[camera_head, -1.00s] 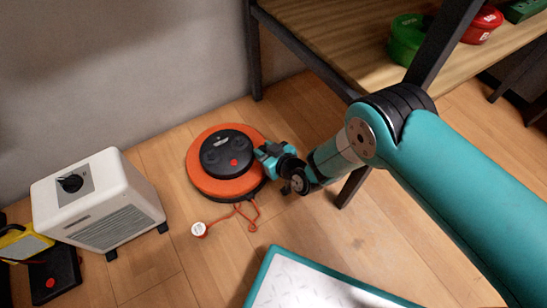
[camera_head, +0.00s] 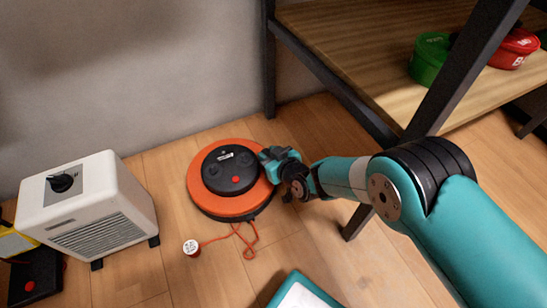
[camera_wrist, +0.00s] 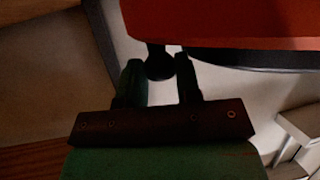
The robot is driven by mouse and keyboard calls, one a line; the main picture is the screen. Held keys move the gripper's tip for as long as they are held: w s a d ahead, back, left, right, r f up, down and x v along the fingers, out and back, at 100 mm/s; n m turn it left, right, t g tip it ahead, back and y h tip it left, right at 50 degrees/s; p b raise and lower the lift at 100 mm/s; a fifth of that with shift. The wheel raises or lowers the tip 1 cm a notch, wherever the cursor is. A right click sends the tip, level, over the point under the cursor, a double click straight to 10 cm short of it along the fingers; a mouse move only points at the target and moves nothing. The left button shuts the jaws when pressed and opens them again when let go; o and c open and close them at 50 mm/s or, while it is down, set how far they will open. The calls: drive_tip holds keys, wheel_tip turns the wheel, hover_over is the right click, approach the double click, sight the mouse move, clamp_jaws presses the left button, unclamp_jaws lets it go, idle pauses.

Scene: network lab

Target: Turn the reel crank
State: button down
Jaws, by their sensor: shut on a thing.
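The cable reel (camera_head: 205,198) is a flat orange disc with a black hub (camera_head: 230,169) and a red dot, lying on the wood floor near the wall. My gripper (camera_head: 268,158) is at the reel's right edge, reaching in from the right. In the wrist view the reel's orange rim (camera_wrist: 220,22) fills the top right. A dark round knob (camera_wrist: 160,64), apparently the crank handle, sits between the two fingers of my gripper (camera_wrist: 160,75), which are shut on it. The rest of the crank is hidden.
A white heater-like box (camera_head: 95,212) stands to the left. An orange cord runs from the reel to a white plug (camera_head: 191,247) on the floor. A shelf (camera_head: 345,55) with a dark post (camera_head: 455,75) rises at right, close to my arm. A teal-edged panel (camera_head: 300,290) is at the bottom.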

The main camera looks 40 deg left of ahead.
drive_tip(key=shift+w+d, duration=0.15)
drive_tip(key=shift+w, duration=0.2)
drive_tip(key=c, duration=0.8)
unclamp_jaws()
drive_tip(key=shift+c, duration=0.2)
drive_tip(key=shift+s, duration=0.1)
drive_tip(key=shift+s, duration=0.2)
